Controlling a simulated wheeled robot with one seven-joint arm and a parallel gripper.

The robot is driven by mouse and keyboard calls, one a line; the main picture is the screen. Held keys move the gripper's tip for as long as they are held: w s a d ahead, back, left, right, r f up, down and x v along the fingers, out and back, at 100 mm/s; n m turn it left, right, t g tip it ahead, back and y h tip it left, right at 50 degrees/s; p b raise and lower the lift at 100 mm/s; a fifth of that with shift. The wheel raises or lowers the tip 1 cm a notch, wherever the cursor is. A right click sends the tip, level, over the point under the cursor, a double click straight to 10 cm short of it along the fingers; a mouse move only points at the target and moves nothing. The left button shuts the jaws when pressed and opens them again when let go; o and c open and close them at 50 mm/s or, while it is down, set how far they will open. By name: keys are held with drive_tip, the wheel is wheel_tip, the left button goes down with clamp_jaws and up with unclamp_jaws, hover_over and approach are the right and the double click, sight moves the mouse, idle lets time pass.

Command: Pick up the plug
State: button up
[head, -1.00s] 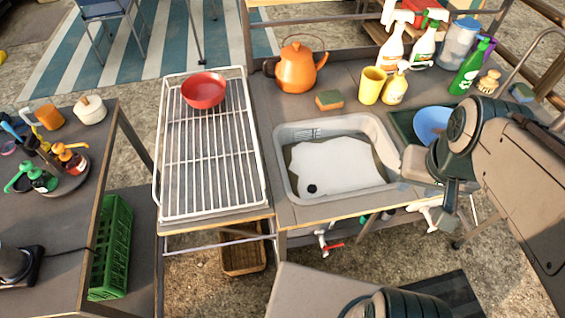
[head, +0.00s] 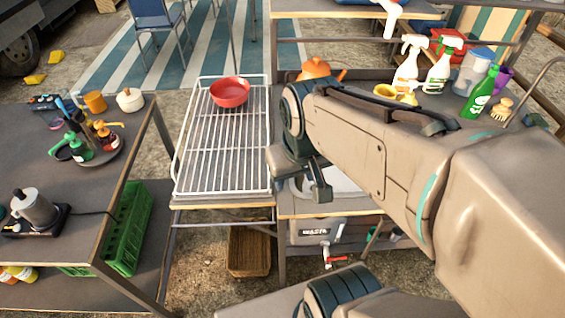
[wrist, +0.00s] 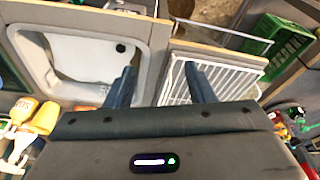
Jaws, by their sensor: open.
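A small round black disc (wrist: 121,48) lies on the floor of the white sink (wrist: 75,30) in the wrist view. I cannot tell whether it is the plug or the drain opening. In the head view my arm covers most of the sink (head: 345,186) and the disc is hidden. My gripper (wrist: 160,68) is open and empty, its two fingers apart. In the head view my gripper (head: 298,175) is above the sink's left edge, beside the drying rack. The disc lies beyond the left finger in the wrist view, apart from it.
The white wire rack (head: 222,150) with a red bowl (head: 230,92) adjoins the sink on the left. An orange kettle (head: 315,68), spray bottles (head: 437,70) and a green bottle (head: 480,92) stand behind. A left table (head: 110,180) carries several items.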

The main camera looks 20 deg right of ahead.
drive_tip(key=w+d+f+n+g+b, duration=0.3)
drive_tip(key=w+d+f+n+b, duration=0.25)
drive_tip(key=w+d+f, duration=0.55)
drive_tip(key=f, duration=0.4)
drive_tip(key=w+d+f+b, duration=0.1)
drive_tip(key=f, duration=0.2)
drive_tip(key=shift+w+d, duration=0.1)
drive_tip(key=f, duration=0.2)
drive_tip(key=a+f, duration=0.1)
drive_tip(key=f, duration=0.1)
drive_tip(key=shift+f, duration=0.4)
drive_tip(key=shift+d+f, duration=0.1)
drive_tip(key=shift+f, duration=0.35)
drive_tip(key=c, duration=1.1)
